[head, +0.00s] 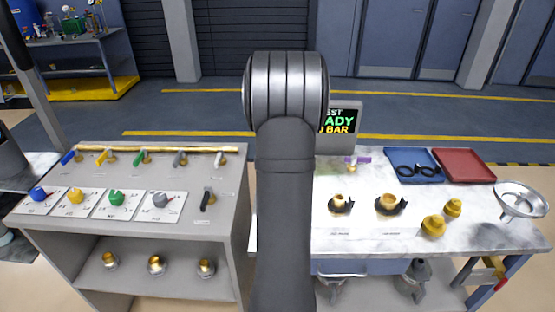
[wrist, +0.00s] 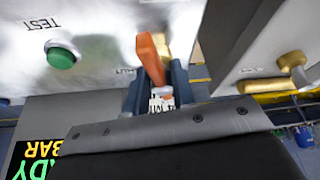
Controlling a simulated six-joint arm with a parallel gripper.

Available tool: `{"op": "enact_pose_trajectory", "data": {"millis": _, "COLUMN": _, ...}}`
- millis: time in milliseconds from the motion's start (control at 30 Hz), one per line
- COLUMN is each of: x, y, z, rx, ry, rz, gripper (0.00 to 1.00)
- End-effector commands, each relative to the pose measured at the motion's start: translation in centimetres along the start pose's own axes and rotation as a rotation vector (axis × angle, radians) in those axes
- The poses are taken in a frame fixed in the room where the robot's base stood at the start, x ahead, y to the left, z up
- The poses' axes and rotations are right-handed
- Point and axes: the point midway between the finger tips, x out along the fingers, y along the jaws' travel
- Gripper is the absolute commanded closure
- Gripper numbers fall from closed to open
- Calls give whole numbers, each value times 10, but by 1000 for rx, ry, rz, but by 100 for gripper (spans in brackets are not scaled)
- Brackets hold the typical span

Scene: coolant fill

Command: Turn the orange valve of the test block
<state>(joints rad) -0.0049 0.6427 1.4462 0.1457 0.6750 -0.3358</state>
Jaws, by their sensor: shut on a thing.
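The orange valve handle (wrist: 150,58) shows in the wrist view as a lever on the pale face of the test block (wrist: 105,25). My gripper (wrist: 158,86) has its dark blue fingers on either side of the lever's end and is shut on it. In the head view my own arm hides the gripper and this orange lever. The test block's screen (head: 340,121) shows partly beside the arm, with "ADY" and "0 BAR" readable. A green button (wrist: 62,54) marked TEST sits on the same face in the wrist view.
A grey bench (head: 225,240) with several coloured levers and a brass pipe (head: 160,149) stands left. On the right bench are a purple lever (head: 358,160), brass fittings (head: 390,202), blue (head: 400,157) and red (head: 463,152) trays, and a funnel (head: 521,199).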

Motion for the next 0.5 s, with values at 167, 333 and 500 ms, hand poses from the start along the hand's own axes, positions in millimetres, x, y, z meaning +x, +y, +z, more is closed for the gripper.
{"op": "enact_pose_trajectory", "data": {"millis": 167, "x": 0, "y": 3, "z": 0, "rx": -134, "ry": -2, "rz": -57, "gripper": 99}}
{"op": "enact_pose_trajectory", "data": {"millis": 333, "x": 1, "y": 6, "z": 0, "rx": -282, "ry": -1, "rz": -119, "gripper": 99}}
{"op": "enact_pose_trajectory", "data": {"millis": 500, "x": 1, "y": 7, "z": -1, "rx": -432, "ry": -1, "rz": -182, "gripper": 99}}
